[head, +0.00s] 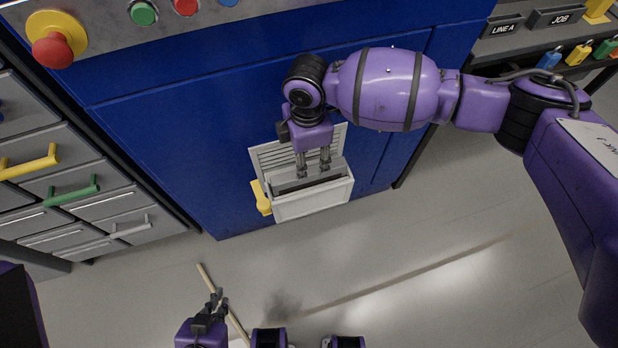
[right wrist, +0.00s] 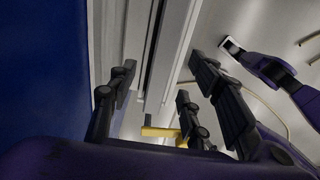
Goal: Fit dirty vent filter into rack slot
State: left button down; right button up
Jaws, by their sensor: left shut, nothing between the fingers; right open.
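My right gripper (head: 313,172) points down into the top of a pale open vent housing (head: 314,203) on the front of the blue cabinet. It is open. In the right wrist view its fingers (right wrist: 160,100) stand apart, with pale upright panels (right wrist: 172,75) and a dark gap behind them. A grey strip (head: 291,186) shows inside the housing; I cannot tell whether it is the dirty filter. No rack slot can be made out for certain. My left gripper (head: 217,303) is shut and empty, low over the floor.
A louvred panel (head: 268,157) is behind the housing, and a yellow handle (head: 262,199) is at its left. Grey drawers (head: 75,190) stand at the left. A thin pole (head: 205,277) shows beside my left gripper.

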aim_at(309, 170)
jog(key=shift+s+f, duration=0.2)
jog(key=shift+f, duration=0.3)
jog(key=shift+s+f, duration=0.2)
jog(key=shift+f, duration=0.25)
jog(key=f, duration=0.3)
jog(key=shift+w+d+f, duration=0.15)
jog(key=shift+w+f, duration=0.1)
jog(key=shift+f, duration=0.4)
jog(key=c, duration=0.9)
pick_arm(q)
jog(key=shift+s+f, duration=0.4)
jog(key=shift+s, duration=0.25)
pick_arm(e)
grip_shut()
